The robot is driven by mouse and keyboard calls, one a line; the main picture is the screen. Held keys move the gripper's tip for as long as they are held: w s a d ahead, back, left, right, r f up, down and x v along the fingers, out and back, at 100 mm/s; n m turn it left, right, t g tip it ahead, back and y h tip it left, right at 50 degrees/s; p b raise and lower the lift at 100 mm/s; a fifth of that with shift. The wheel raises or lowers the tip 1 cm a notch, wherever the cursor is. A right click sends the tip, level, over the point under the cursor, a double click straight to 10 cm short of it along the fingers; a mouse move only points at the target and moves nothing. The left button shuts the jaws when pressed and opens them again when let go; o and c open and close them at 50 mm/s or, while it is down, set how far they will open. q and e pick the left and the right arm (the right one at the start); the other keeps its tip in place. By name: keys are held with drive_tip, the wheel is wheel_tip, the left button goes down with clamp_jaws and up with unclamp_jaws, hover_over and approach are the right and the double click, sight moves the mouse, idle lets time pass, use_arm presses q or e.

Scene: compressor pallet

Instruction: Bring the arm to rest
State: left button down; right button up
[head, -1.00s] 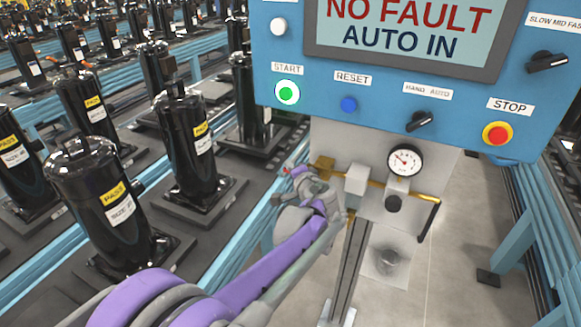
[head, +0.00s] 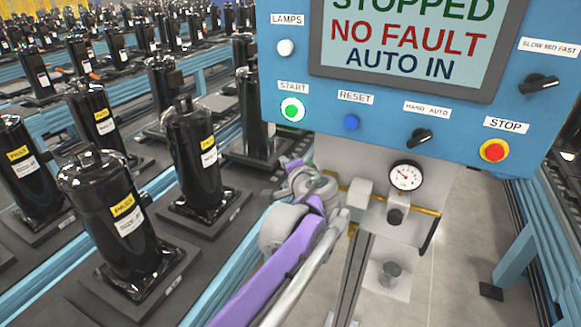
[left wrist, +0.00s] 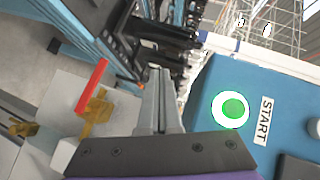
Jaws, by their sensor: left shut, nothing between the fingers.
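My left arm, purple and grey, reaches up from the bottom of the head view. Its gripper (head: 290,163) is at the far end, just below the left part of the blue control panel (head: 380,117). In the left wrist view the gripper's fingers (left wrist: 160,78) are together with nothing between them. The START button (head: 292,109) glows green on the panel. It also shows close to the right of the fingers in the left wrist view (left wrist: 232,108), with a visible gap. My right gripper is in neither view.
Black compressors (head: 113,222) stand on pallets along blue-railed conveyors at the left. The panel's screen (head: 404,40) reads STOPPED, NO FAULT, AUTO IN. A pressure gauge (head: 405,175) and yellow pipe sit below the panel, close to the arm. Bare floor (head: 455,260) lies at the lower right.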

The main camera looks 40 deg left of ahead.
use_arm(q)
drive_tip(key=shift+s+d+r, duration=0.1)
drive_tip(key=shift+r, duration=0.2)
idle(0.4)
drive_tip(key=s+d+f+n+g+h, duration=0.1)
drive_tip(key=s+d+f+h, duration=0.5)
drive_tip(key=d+f, duration=0.5)
drive_tip(key=s+d+f+n+h, duration=0.2)
drive_tip(key=s+d+f+h, duration=0.4)
drive_tip(key=s+d+f, duration=0.5)
drive_tip(key=shift+d+f+g, duration=0.4)
drive_tip(key=shift+d+f, duration=0.05)
drive_tip(key=shift+d, duration=0.2)
drive_tip(key=shift+s, duration=0.1)
